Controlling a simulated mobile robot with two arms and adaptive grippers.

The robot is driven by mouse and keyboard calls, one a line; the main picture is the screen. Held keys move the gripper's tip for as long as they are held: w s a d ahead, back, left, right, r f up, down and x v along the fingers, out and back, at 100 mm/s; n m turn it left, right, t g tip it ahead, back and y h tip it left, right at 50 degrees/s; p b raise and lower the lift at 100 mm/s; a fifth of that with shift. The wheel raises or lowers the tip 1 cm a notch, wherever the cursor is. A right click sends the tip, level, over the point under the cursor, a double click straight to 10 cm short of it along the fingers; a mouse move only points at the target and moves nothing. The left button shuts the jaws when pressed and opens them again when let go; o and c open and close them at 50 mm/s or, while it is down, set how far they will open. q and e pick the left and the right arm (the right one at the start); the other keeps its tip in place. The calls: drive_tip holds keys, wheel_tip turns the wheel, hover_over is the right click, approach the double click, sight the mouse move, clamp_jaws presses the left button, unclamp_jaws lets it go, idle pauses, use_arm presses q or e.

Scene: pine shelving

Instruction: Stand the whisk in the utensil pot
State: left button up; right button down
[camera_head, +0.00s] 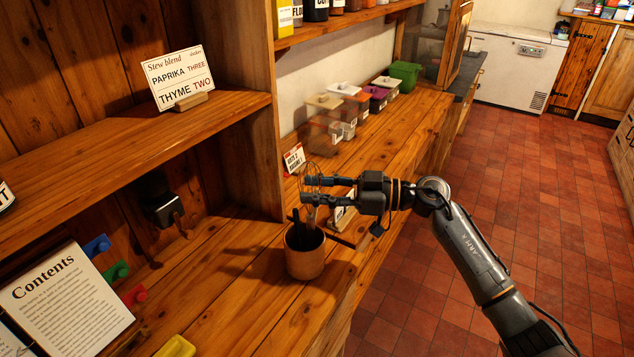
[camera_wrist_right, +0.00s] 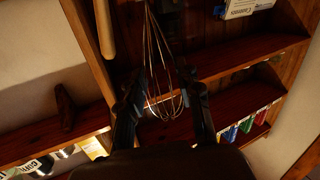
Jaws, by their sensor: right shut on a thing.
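The wire whisk (camera_head: 310,170) is in my right gripper (camera_head: 308,191), which is shut on it. Its wire loops show above the fingers in the head view, and its lower part points down toward the pot. In the right wrist view the whisk's wires (camera_wrist_right: 158,60) run between the two fingers (camera_wrist_right: 160,105). The utensil pot (camera_head: 305,258), a tan cylinder, stands on the wooden counter just below the gripper, with dark utensils in it. I cannot tell whether the whisk's lower end is inside the pot's rim. My left gripper is not in view.
A red-lettered card (camera_head: 294,158) stands behind the gripper, and a small card stand (camera_head: 343,215) is partly hidden by it. Lidded containers (camera_head: 343,105) line the counter's back. A shelf upright (camera_head: 252,150) rises left of the pot.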

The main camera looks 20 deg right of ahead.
drive_tip(key=shift+s+f+b, duration=0.15)
drive_tip(key=shift+f+b, duration=0.35)
drive_tip(key=shift+f, duration=1.3)
drive_tip(key=shift+w, duration=0.2)
drive_tip(key=c, duration=0.8)
unclamp_jaws()
drive_tip(key=shift+s+r, duration=0.1)
drive_tip(key=v, duration=1.2)
drive_tip(key=shift+d, duration=0.1)
